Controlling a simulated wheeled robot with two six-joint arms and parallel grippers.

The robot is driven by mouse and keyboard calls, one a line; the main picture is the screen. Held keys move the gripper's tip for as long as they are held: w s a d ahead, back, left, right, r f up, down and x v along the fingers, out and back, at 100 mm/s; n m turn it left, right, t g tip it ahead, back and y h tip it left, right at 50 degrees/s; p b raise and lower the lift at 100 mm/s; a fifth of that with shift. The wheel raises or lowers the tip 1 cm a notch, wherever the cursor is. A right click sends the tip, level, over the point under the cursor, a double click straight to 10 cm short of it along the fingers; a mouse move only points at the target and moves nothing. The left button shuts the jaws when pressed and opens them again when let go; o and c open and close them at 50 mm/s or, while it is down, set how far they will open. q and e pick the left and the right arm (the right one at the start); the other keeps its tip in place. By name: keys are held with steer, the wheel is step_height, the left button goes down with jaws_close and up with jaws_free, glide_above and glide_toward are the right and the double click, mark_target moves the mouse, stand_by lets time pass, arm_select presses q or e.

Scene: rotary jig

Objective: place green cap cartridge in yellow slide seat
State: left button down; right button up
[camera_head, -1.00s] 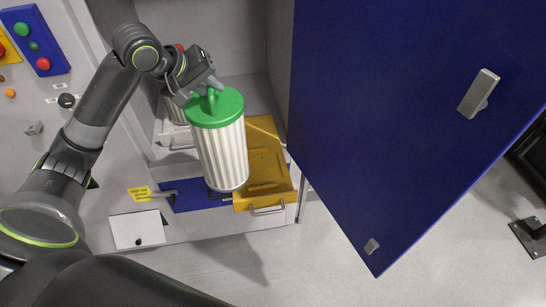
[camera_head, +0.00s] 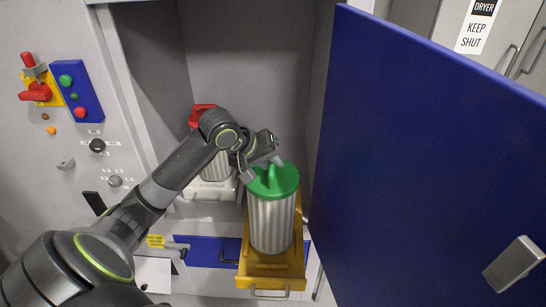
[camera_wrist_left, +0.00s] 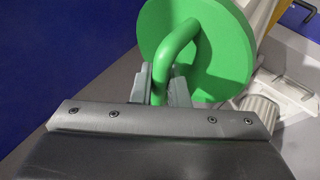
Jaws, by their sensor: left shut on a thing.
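The green cap cartridge (camera_head: 272,215) has a ribbed pale body and a green cap with a loop handle. It is upright over the yellow slide seat (camera_head: 257,271), which is pulled out at the cabinet's front. I cannot tell whether its base touches the seat. My left gripper (camera_head: 262,168) is shut on the cartridge's handle. In the left wrist view, the fingers (camera_wrist_left: 160,88) pinch the green handle, and the green cap (camera_wrist_left: 222,45) fills the upper middle. My right gripper is not in view.
A red-capped cartridge (camera_head: 214,166) stands on a white slide (camera_head: 210,189) to the left, behind my arm. The open blue door (camera_head: 415,160) blocks the right side. A control panel (camera_head: 80,92) with buttons and a red switch is on the left.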

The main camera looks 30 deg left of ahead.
mark_target(272, 204)
arm_select(q)
steer(key=shift+w+d+f, duration=0.1)
steer(key=shift+w+f, duration=0.05)
steer(key=shift+f, duration=0.25)
step_height(272, 204, down, 2)
steer(key=shift+f+p, duration=0.3)
steer(key=shift+f, duration=0.25)
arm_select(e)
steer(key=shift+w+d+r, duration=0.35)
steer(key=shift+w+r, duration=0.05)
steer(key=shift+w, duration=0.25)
arm_select(q)
steer(key=c, duration=1.5)
jaws_free()
steer(key=shift+f, duration=0.15)
steer(key=shift+o, duration=0.5)
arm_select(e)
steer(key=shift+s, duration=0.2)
